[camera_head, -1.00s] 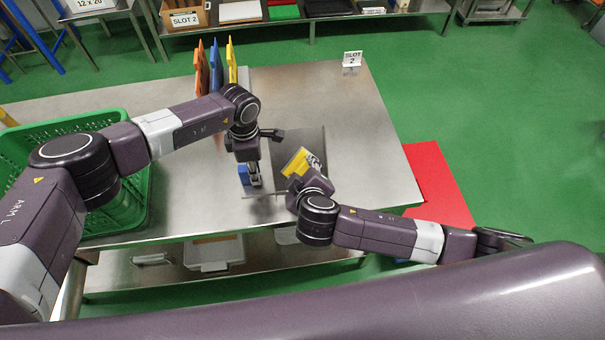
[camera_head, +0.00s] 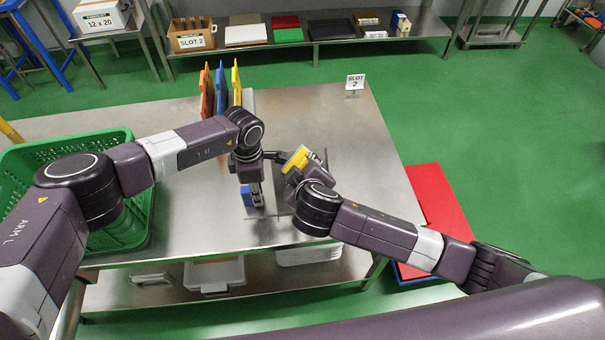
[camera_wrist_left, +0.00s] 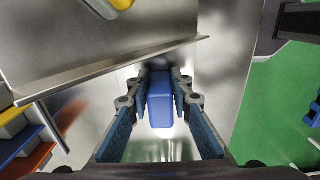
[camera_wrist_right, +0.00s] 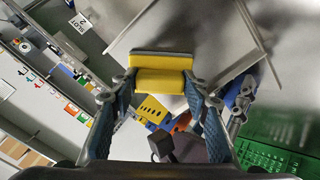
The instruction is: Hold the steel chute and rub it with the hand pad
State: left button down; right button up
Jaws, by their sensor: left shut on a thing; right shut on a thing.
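The steel chute (camera_head: 283,200) is a grey metal sheet with a raised lip, above the steel table. It fills the top of the left wrist view (camera_wrist_left: 105,40) and shows beyond the pad in the right wrist view (camera_wrist_right: 205,28). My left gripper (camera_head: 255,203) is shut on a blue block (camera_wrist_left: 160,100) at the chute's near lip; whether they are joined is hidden. My right gripper (camera_head: 296,170) is shut on the yellow hand pad (camera_wrist_right: 163,75). The pad is at the chute's face; I cannot tell whether it touches.
A green crate (camera_head: 140,195) stands at the table's left. Orange, blue and yellow boards (camera_head: 220,88) stand upright behind my left arm. A SLOT 2 sign (camera_head: 355,82) is at the far right corner.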

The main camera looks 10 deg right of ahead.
pick_arm(q)
jog(key=shift+s, duration=0.1)
pick_arm(e)
jog(key=shift+s+d+f, duration=0.1)
jog(key=shift+s+f, duration=0.55)
jog(key=shift+f, duration=0.25)
jog(key=shift+s+f, duration=0.65)
jog(key=shift+f, duration=0.2)
jog(key=shift+s+f, duration=1.15)
jog(key=shift+f, duration=0.25)
jog(key=shift+r, duration=0.1)
jog(key=v, duration=0.6)
jog(key=shift+s+r, duration=0.1)
jog(key=v, duration=0.2)
jog(key=shift+s+r, duration=0.25)
jog(key=shift+s, duration=0.05)
